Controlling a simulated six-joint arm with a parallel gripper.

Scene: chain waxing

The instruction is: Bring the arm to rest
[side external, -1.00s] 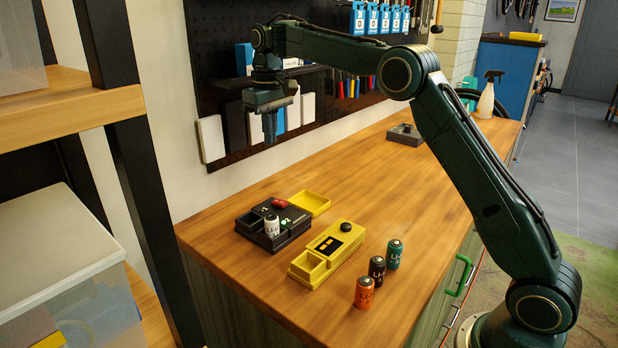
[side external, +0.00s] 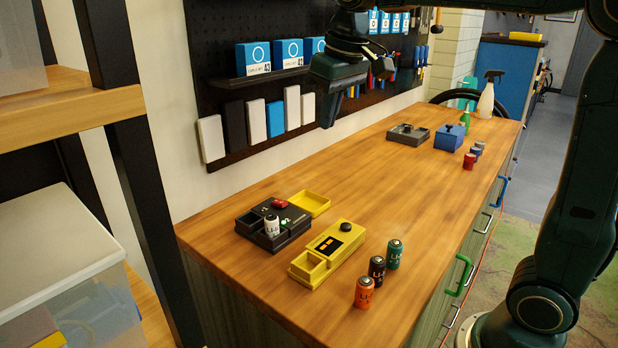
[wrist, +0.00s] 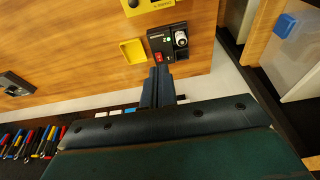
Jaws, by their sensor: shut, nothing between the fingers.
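My gripper (side external: 327,110) hangs in the air in front of the pegboard, above the back edge of the bench, in the side view. Its fingers point down, are shut and hold nothing. In the wrist view the closed fingers (wrist: 158,85) show in the middle, over the bench's back edge. My upper arm runs out of the top of the side view, so part of it is hidden. Nothing touches my gripper in either view.
On the bench (side external: 330,165) stand a black box (side external: 284,238) with a white cell, a yellow device (side external: 330,250), and orange (side external: 364,293), black (side external: 377,270) and teal (side external: 394,254) cells. A grey box (side external: 408,134) and a blue box (side external: 450,137) stand farther back. The bench middle is clear.

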